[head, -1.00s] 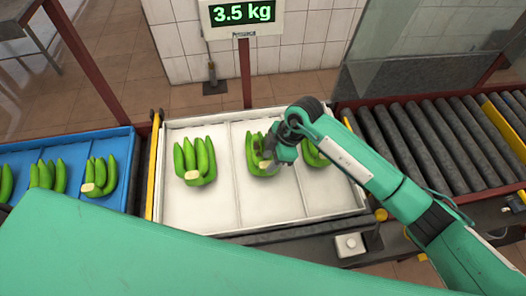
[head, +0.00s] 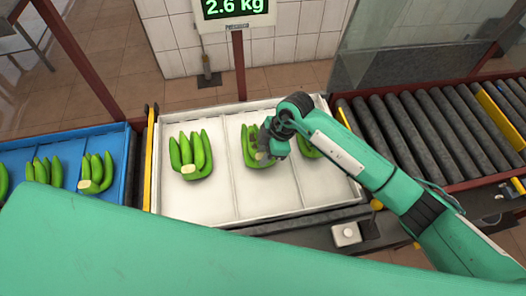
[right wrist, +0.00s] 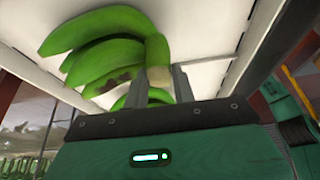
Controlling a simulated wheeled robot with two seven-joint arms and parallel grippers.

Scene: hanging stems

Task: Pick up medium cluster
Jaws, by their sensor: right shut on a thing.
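Three green banana clusters are at the white tray (head: 200,212): one at left (head: 192,158), one at the middle (head: 249,146), one at right (head: 308,146), partly hidden by my arm. My right gripper (head: 266,156) is shut on the stem end of the middle cluster. The right wrist view shows this cluster (right wrist: 105,58) with its pale cut stem at the fingers (right wrist: 158,84) and a dark patch on its inner side. I cannot tell how high it is above the tray. My left gripper is not in view.
The scale display (head: 234,8) reads 2.6 kg. A blue conveyor tray (head: 100,142) with more clusters lies at left. A roller conveyor (head: 425,130) lies at right. A post (head: 239,65) stands behind the white tray.

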